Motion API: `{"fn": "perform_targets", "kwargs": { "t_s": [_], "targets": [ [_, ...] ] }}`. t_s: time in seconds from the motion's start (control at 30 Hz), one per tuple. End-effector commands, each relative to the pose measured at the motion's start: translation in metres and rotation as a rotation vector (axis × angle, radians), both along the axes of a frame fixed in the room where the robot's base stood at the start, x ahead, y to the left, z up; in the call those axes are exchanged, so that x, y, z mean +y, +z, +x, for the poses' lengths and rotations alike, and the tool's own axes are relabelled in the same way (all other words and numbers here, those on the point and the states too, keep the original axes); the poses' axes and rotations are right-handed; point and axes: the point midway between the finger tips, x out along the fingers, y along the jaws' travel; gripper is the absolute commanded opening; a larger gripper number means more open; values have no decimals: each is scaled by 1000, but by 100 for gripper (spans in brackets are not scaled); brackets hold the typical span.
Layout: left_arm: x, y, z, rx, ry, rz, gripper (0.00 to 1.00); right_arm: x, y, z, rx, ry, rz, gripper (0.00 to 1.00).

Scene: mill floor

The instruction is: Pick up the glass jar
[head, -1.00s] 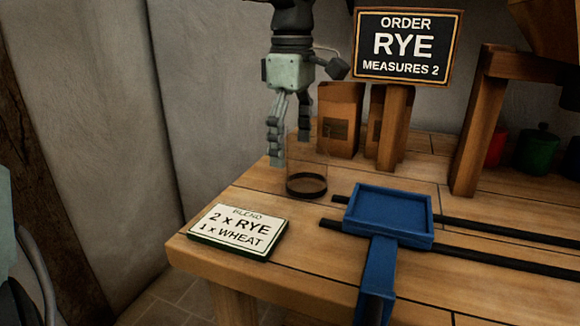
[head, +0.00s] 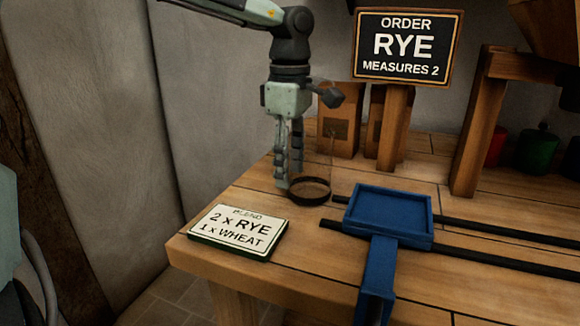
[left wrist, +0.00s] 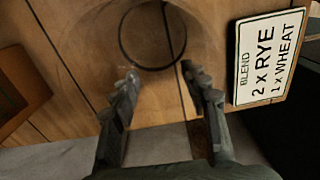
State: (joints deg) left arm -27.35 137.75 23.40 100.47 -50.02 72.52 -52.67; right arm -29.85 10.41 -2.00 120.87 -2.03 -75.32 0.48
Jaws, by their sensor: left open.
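The glass jar (head: 316,184) is a clear, upright cylinder with a dark ring at its base. It stands on the wooden bench, right of the blend card. My left gripper (head: 289,170) points down at the jar's left side, with its fingers low near the bench. In the left wrist view the open fingers (left wrist: 160,73) are spread, and the jar's dark base ring (left wrist: 122,38) shows just beyond their tips. I see nothing held between them. Whether a finger touches the glass I cannot tell. My right gripper is not in view.
The blend card (head: 238,231) lies at the bench's front left. A blue tray (head: 390,236) on dark rails is right of the jar. The bench's left edge is close to the gripper.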

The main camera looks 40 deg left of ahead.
Motion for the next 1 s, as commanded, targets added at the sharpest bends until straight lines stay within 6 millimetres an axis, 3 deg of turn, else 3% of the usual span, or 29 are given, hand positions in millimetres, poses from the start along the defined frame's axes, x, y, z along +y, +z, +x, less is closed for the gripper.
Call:
{"fn": "perform_targets", "kwargs": {
  "t_s": [0.03, 0.27, 1.0],
  "targets": [
    [0, 0, 0, 1, 0, 0, 29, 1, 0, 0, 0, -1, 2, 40],
    [-1, 0, 0, -1, -1, -3, 0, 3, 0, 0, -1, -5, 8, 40],
    [-5, 4, 0, -5, -7, -8, 0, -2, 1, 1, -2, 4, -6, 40]
  ]
}}
